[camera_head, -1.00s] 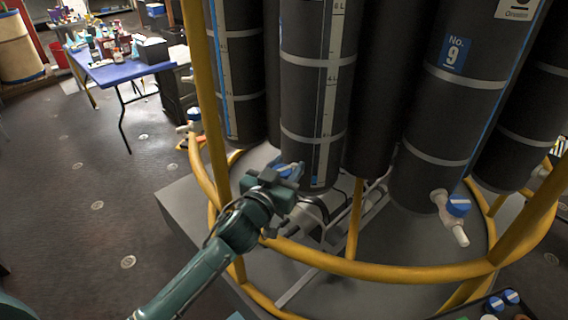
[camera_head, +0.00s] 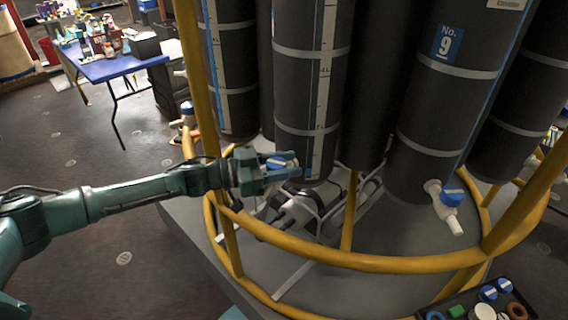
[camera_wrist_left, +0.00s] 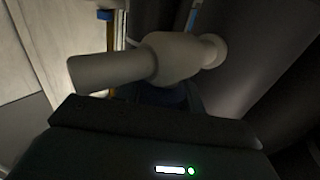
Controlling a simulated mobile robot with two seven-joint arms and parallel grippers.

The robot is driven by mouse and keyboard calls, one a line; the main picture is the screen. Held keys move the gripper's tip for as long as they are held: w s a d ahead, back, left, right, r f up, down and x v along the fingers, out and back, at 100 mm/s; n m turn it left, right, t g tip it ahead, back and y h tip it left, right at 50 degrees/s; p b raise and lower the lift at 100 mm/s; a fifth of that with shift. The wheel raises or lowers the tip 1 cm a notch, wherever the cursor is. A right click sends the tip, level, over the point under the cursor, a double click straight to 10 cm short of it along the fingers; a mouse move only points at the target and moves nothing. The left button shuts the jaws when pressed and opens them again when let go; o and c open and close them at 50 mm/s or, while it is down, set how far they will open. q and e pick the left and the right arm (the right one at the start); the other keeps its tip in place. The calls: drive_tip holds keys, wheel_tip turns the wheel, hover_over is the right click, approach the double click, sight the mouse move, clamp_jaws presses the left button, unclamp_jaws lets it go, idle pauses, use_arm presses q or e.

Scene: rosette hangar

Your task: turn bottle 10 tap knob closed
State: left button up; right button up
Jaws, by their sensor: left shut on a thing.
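The middle dark bottle (camera_head: 312,85) hangs in the rosette with a litre scale down its front; no number shows on it. Its tap has a blue knob with a white stripe (camera_head: 279,163), low at its left side. My left gripper (camera_head: 284,171) is shut on this knob, with its fingers on either side and its arm level from the left. In the left wrist view the pale tap body (camera_wrist_left: 165,60) lies across the picture. The dark blue knob (camera_wrist_left: 165,95) is below it, mostly hidden behind my gripper. My right gripper is out of view.
A yellow ring frame (camera_head: 375,262) curves in front of the bottles, with a yellow upright (camera_head: 192,75) at the left. Bottle 9 (camera_head: 440,110) at the right has its own blue tap knob (camera_head: 452,196). A tray of small parts (camera_head: 480,305) is at the lower right.

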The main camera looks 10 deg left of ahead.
use_arm(q)
drive_tip(key=shift+s+r+m+g+h, duration=0.1)
drive_tip(key=shift+m+g+h, duration=0.4)
drive_tip(key=shift+m+g, duration=0.75)
drive_tip(key=shift+d+g, duration=0.1)
drive_tip(key=shift+g, duration=0.25)
drive_tip(key=o, duration=1)
drive_tip(key=b+v, duration=0.3)
drive_tip(key=v, duration=1)
drive_tip(key=shift+s, duration=0.1)
